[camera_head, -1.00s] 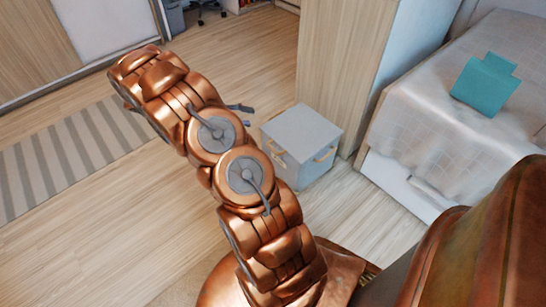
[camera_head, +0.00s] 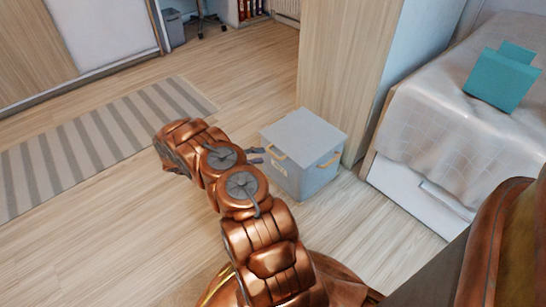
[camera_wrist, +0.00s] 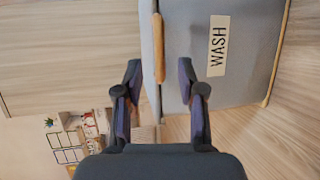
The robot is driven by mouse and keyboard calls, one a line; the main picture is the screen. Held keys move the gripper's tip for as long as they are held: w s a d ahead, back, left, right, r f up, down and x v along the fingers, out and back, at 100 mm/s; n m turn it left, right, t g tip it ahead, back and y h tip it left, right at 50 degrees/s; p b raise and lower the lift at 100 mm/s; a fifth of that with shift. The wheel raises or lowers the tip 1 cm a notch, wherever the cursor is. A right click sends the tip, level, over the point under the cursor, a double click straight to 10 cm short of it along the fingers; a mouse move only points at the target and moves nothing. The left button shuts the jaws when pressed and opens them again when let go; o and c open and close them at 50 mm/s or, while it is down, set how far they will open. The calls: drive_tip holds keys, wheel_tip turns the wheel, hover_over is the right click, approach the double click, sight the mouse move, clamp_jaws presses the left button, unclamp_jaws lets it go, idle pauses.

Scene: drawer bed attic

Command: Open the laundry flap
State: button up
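The laundry box (camera_head: 318,178) is a grey cube on the floor with a light grey lid, the flap (camera_head: 303,134). A tan handle (camera_head: 276,151) is on its left side near the flap's edge, and another handle shows on its right side. In the wrist view the box front (camera_wrist: 235,80) appears turned sideways with a "WASH" label, and the tan handle (camera_wrist: 159,48) lies along the flap edge (camera_wrist: 147,60). My gripper (camera_head: 256,155) is beside the box's left face. Its fingers (camera_wrist: 160,72) are apart, one on each side of the handle in the picture; contact cannot be told.
A wooden wardrobe (camera_head: 335,60) stands right behind the box. Open wooden floor and a striped rug (camera_head: 90,140) lie to the left.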

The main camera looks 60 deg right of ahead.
sight(273, 153)
drive_tip(key=shift+b+x, duration=1)
drive_tip(key=shift+x, duration=2.15)
clamp_jaws()
